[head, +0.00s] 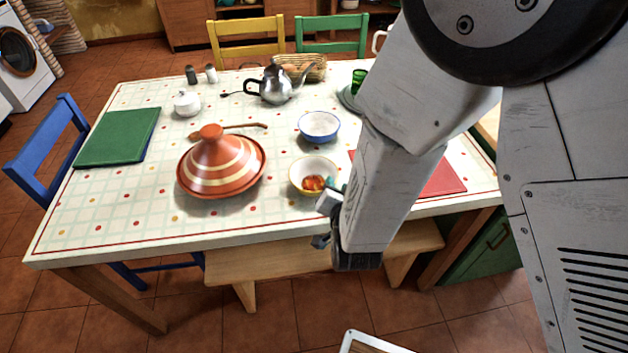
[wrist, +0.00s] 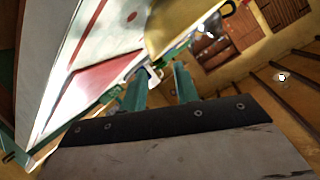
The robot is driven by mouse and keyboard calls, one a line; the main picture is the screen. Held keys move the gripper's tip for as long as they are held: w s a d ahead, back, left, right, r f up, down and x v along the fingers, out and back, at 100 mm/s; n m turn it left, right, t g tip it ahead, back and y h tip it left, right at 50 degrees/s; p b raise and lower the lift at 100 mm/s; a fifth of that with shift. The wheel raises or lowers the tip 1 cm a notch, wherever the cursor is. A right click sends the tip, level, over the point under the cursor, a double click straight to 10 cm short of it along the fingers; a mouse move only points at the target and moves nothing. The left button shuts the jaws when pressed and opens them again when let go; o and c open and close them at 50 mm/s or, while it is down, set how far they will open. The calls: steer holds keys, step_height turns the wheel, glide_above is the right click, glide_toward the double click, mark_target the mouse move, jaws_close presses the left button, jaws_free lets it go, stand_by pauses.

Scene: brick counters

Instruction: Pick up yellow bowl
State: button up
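The yellow bowl (head: 301,174), pale inside with a yellow rim, stands upright near the front edge of the table (head: 110,226) in the head view. An orange-red item (head: 313,183) lies in it. My gripper (wrist: 160,88) shows two teal fingers spread apart with nothing between them in the wrist view.
A red-orange tagine (head: 221,165) stands left of the bowl and a blue-rimmed bowl (head: 319,125) behind it. A red mat (head: 440,180) lies to the right, partly behind my arm. A metal kettle (head: 275,85) stands farther back. A wooden bench (head: 270,264) is below the front edge.

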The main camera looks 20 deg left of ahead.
steer(key=x, duration=0.6)
steer(key=shift+w+d+f, duration=0.2)
steer(key=shift+d+f, duration=0.05)
steer(key=shift+f, duration=0.1)
steer(key=shift+c, duration=0.2)
jaws_close()
